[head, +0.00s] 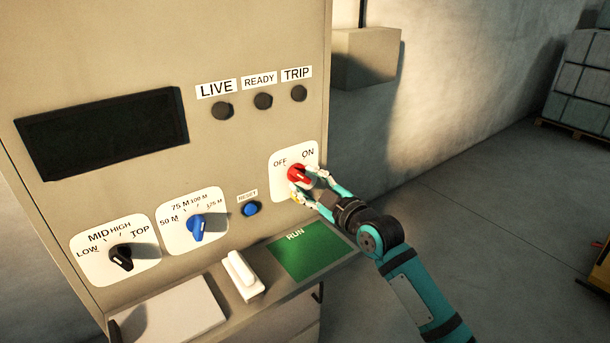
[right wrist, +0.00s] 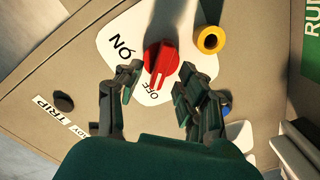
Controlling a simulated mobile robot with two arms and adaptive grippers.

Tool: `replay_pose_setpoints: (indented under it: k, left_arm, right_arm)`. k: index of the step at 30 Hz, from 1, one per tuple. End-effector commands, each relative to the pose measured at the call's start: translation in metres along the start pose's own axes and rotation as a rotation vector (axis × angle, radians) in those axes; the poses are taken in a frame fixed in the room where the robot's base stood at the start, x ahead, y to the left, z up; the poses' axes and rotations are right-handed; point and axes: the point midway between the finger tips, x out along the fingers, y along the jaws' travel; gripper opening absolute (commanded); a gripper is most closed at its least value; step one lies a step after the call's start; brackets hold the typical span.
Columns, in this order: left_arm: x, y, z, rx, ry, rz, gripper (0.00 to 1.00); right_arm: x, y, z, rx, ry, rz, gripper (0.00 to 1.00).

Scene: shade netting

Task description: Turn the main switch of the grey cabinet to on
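The grey cabinet (head: 240,45) fills the left and middle of the head view. Its main switch is a red knob (head: 298,174) on a white plate (head: 283,157) marked OFF and ON. In the right wrist view the red knob (right wrist: 161,60) has its white mark towards OFF. My right gripper (head: 303,183) is at the knob in the head view. In the right wrist view, the right gripper (right wrist: 157,85) has its fingers apart, one on each side of the knob's lower end, with gaps visible. My left gripper is out of view.
A blue reset button (head: 250,208), a blue knob (head: 197,227) and a black knob (head: 121,257) are left of the switch. A ledge below holds a white handle-like piece (head: 243,274) and a green RUN plate (head: 309,250).

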Motion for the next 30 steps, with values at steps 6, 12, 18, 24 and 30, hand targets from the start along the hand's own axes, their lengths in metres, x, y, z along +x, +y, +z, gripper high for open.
replay_pose_setpoints:
  k: [6, 12, 18, 24, 30]
  left_arm:
    - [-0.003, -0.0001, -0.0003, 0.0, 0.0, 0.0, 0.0]
    - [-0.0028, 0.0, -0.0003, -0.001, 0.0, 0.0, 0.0]
    - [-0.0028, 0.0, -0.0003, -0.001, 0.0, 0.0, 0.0]
    - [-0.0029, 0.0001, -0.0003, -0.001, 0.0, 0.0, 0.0]
    - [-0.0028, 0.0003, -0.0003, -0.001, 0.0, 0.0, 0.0]
  right_arm:
    - [0.0138, -0.0006, -0.0001, 0.0, 0.0, -0.001, 0.38]
    - [0.0144, -0.0006, 0.0, 0.0, 0.0, 0.0, 0.38]
    - [0.0141, -0.0005, 0.0001, 0.0, 0.0, 0.0, 0.2]
    - [0.014, -0.0006, 0.0002, 0.001, 0.0, -0.001, 0.0]
    - [0.014, -0.0007, 0.0002, 0.004, 0.0, -0.001, 0.0]
